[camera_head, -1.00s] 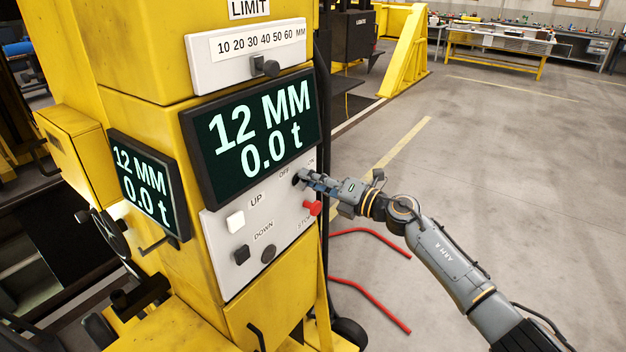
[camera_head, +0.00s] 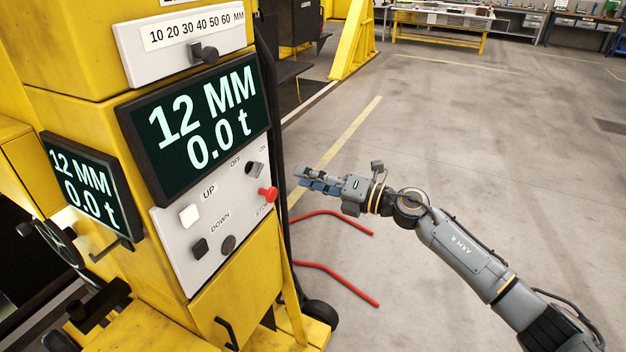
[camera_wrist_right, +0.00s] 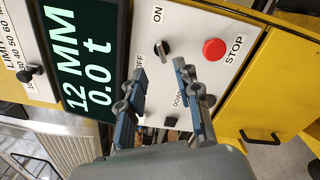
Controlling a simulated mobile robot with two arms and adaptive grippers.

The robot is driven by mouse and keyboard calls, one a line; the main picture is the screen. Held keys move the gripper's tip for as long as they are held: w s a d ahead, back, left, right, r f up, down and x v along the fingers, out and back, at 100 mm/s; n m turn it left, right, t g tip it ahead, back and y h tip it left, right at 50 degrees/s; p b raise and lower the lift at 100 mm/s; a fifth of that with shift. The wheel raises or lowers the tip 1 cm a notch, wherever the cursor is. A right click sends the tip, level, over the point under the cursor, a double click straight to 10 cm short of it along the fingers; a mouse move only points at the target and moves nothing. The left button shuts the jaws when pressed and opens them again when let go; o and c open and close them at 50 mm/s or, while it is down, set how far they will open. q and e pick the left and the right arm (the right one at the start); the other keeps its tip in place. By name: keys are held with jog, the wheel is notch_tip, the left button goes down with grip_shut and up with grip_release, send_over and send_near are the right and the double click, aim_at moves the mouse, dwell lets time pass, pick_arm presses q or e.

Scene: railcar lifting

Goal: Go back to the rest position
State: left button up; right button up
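My right gripper (camera_head: 312,180) is in the head view, to the right of the yellow lifting column and clear of its control panel (camera_head: 180,251). In the right wrist view the right gripper (camera_wrist_right: 160,80) has its two fingers apart with nothing between them, facing the panel. The black OFF/ON switch (camera_head: 254,169) is free, with nothing touching it; it also shows in the right wrist view (camera_wrist_right: 162,50). The red STOP button (camera_head: 268,194) is beside it. The display (camera_head: 200,125) reads 12 MM and 0.0 t. My left gripper is not in view.
The yellow column (camera_head: 70,60) fills the left side, with a second display (camera_head: 82,185) and a limit slider (camera_head: 205,52). Red bent bars (camera_head: 335,283) are at floor level right of the column. The grey floor on the right is open. A workbench (camera_head: 440,28) stands far back.

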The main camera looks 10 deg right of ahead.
jog(key=shift+s+d, duration=0.3)
jog(key=shift+d, duration=0.1)
jog(key=s+d+f+m+t+h+b, duration=0.1)
jog(key=d+f+m+h, duration=0.4)
jog(key=f, duration=0.7)
jog(key=s+d+f+m+t+h+b, duration=0.1)
jog(key=d+f+m, duration=0.1)
jog(key=f+m, duration=0.8)
jog(key=s+d+f+m+t+h+b, duration=0.15)
jog(key=d+f+m+h, duration=0.25)
jog(key=f, duration=1.1)
jog(key=s+d+f+m+g+h, duration=0.35)
jog(key=s+f+m, duration=0.25)
jog(key=s+f, duration=1.15)
jog(key=s+f+m+g, duration=0.2)
jog(key=s+f, duration=0.4)
jog(key=s, duration=0.6)
jog(key=s+a+f+m+g+b, duration=0.1)
jog(key=s+f+g, duration=0.3)
jog(key=s, duration=0.8)
jog(key=s+f+m+g+h+b, duration=0.1)
jog(key=s+f+m+g, duration=0.2)
jog(key=s+f, duration=0.5)
jog(key=s+m, duration=0.1)
jog(key=s, duration=0.3)
jog(key=shift+s+a+f+g, duration=0.2)
jog(key=shift+s+a+g, duration=0.05)
jog(key=shift+a+g, duration=0.1)
